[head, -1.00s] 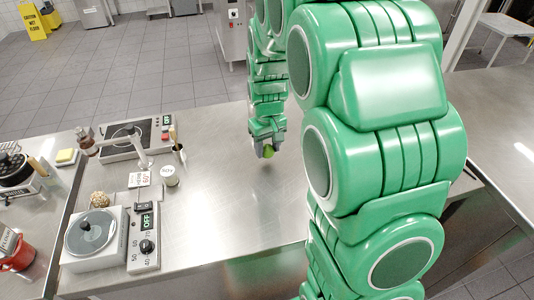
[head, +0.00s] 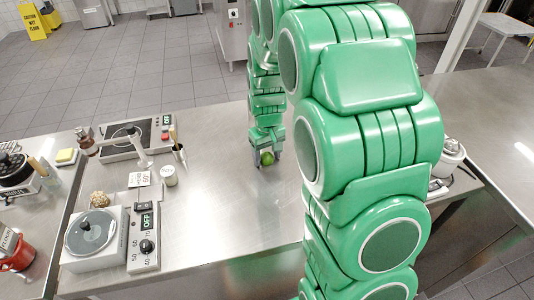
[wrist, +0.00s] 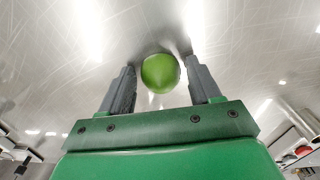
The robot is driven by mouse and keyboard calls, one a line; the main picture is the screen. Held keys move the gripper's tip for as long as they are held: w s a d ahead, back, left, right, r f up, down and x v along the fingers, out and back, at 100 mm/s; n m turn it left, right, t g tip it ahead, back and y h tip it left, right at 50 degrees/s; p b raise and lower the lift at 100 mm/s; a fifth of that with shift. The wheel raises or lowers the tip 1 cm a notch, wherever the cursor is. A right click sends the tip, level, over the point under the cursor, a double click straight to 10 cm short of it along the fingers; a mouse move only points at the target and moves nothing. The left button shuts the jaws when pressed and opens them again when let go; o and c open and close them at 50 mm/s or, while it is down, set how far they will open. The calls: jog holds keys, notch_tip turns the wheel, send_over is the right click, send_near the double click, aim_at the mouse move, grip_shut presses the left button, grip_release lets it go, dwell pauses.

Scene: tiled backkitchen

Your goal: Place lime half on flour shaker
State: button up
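The lime half (head: 267,158) shows as a green rounded shape near the middle of the steel counter. In the wrist view the lime half (wrist: 160,73) sits between the two grey fingers, with a gap on each side. My gripper (head: 266,154) is open around it, low over the counter. A small pale cylinder (head: 168,176) with a lettered top, likely the flour shaker, stands upright to the left of my gripper; its lettering is too small to read surely. Its top looks bare.
Left of the cylinder stand a price card (head: 139,179), a hob (head: 128,137) and a scale (head: 92,234) with a control box (head: 145,240). A metal cup with utensils (head: 179,153) is behind it. The counter between cylinder and gripper is clear.

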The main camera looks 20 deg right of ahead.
aim_at(267, 155)
jog(key=shift+o, duration=0.7)
notch_tip(267, 155, up, 12)
jog(key=s+r, duration=0.2)
jog(key=s, duration=0.7)
jog(key=s+r+m+g, duration=0.1)
jog(key=s+r, duration=0.2)
jog(key=s, duration=0.6)
jog(key=shift+a, duration=0.4)
jog(key=shift+o, duration=0.5)
jog(key=s+m, duration=0.1)
jog(key=s, duration=1.4)
jog(key=shift+s+f+m+g, duration=0.3)
jog(key=shift+g, duration=0.1)
jog(key=shift+a, duration=0.1)
jog(key=shift+w, duration=0.15)
